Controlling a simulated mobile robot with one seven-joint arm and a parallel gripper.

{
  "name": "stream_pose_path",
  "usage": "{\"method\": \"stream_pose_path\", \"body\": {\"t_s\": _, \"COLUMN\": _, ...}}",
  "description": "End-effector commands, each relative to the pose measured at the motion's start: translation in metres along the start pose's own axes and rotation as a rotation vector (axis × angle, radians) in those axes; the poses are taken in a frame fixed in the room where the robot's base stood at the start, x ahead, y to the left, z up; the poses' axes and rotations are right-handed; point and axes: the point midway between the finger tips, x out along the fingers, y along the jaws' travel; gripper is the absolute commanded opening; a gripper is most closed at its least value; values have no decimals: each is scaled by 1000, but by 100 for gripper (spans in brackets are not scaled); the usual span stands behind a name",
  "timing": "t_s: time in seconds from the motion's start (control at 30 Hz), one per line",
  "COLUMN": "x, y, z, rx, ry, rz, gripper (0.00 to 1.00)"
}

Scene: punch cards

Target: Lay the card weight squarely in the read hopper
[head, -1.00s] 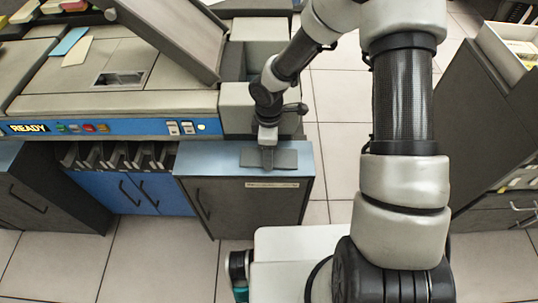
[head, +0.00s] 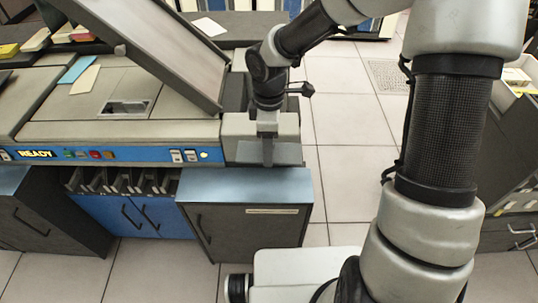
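The card weight (head: 287,154) is a dark grey flat plate with an upright grip in its middle. My gripper (head: 268,136) points down over that grip and appears shut on it; the fingertips are small and partly merge with the grip. The plate hangs roughly level above the back edge of the blue-topped cabinet, in front of the light grey end block of the card machine (head: 120,128). I cannot make out the read hopper for certain; the dark recess (head: 235,92) between the sloped ramp and my arm may be part of it.
The sloped grey ramp (head: 155,45) rises to the left close beside my wrist. The blue cabinet top (head: 240,186) is bare. Loose cards (head: 80,75) lie on the machine deck at left. Open tiled floor (head: 350,125) lies to the right.

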Motion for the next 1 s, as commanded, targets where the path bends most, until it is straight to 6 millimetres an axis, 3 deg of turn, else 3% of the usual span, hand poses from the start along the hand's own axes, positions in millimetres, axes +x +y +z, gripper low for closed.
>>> {"method": "stream_pose_path", "body": {"t_s": 0.1, "x": -14, "y": 1, "z": 0, "rx": 0, "ry": 0, "rz": 2, "gripper": 22}}
{"method": "stream_pose_path", "body": {"t_s": 0.37, "x": -26, "y": 2, "z": 6, "rx": 70, "ry": -1, "rz": 0, "gripper": 22}}
{"method": "stream_pose_path", "body": {"t_s": 0.47, "x": -35, "y": 5, "z": 21, "rx": 236, "ry": -1, "rz": 0, "gripper": 22}}
{"method": "stream_pose_path", "body": {"t_s": 0.8, "x": -68, "y": 15, "z": 96, "rx": 1117, "ry": -1, "rz": 0, "gripper": 22}}
{"method": "stream_pose_path", "body": {"t_s": 1.0, "x": -75, "y": 15, "z": 120, "rx": 1421, "ry": 0, "rz": 1, "gripper": 22}}
